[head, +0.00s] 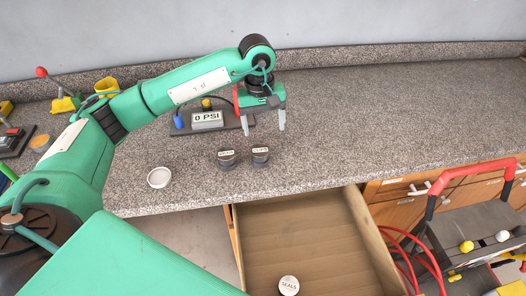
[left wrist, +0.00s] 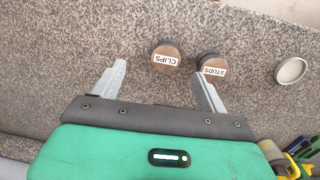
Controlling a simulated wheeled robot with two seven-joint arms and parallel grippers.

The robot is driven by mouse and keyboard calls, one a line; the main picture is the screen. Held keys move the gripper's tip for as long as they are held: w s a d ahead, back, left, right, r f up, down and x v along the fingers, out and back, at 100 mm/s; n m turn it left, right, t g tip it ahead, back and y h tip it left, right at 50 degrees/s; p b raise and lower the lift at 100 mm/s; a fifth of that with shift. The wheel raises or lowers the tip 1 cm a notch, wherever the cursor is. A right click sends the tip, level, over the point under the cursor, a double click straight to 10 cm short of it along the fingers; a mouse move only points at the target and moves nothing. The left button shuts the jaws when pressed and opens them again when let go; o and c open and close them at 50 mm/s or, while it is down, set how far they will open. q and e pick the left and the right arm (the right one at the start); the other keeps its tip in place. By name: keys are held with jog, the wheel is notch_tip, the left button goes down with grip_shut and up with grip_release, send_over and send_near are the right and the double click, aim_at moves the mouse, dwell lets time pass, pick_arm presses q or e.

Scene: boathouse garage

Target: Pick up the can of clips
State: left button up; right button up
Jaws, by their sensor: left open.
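The can of clips (head: 260,158) is a short dark can with a white label on its lid. It stands upright on the speckled counter near the front edge. In the left wrist view the can of clips (left wrist: 166,56) reads CLIPS, just beyond the fingertips and between their lines. The similar STUDS can (head: 228,160) stands close beside it; it also shows in the left wrist view (left wrist: 212,67) near one fingertip. My left gripper (head: 264,127) is open and empty, behind and above the clips can; its fingers also show in the left wrist view (left wrist: 160,72). My right gripper is not in view.
A round white dish (head: 159,178) lies left of the cans. A 0 PSI gauge box (head: 207,121) stands behind them. Below the counter edge an open drawer (head: 305,235) holds a SEALS can (head: 289,285). A red-handled cart (head: 480,220) stands right. The counter's right side is clear.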

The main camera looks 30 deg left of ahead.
aim_at(260, 150)
pick_arm(q)
jog(key=shift+y, duration=0.5)
jog(key=f, duration=0.2)
jog(key=a+f+p, duration=0.1)
jog(key=f, duration=0.2)
jog(key=a+f+p, duration=0.1)
jog(key=f, duration=0.1)
jog(key=shift+w+a+f, duration=0.1)
jog(key=shift+w+f, duration=0.15)
jog(key=shift+f+p, duration=0.45)
jog(key=shift+p, duration=0.15)
jog(key=f, duration=0.1)
jog(key=f+p, duration=0.1)
jog(key=f, duration=0.1)
jog(key=shift+w+d+f+p, duration=0.2)
jog(key=shift+w+d+p, duration=0.05)
jog(key=shift+w+p, duration=0.15)
jog(key=shift+f, duration=0.6)
jog(key=c, duration=1.2)
jog(key=shift+o, duration=0.2)
jog(key=shift+r, duration=0.1)
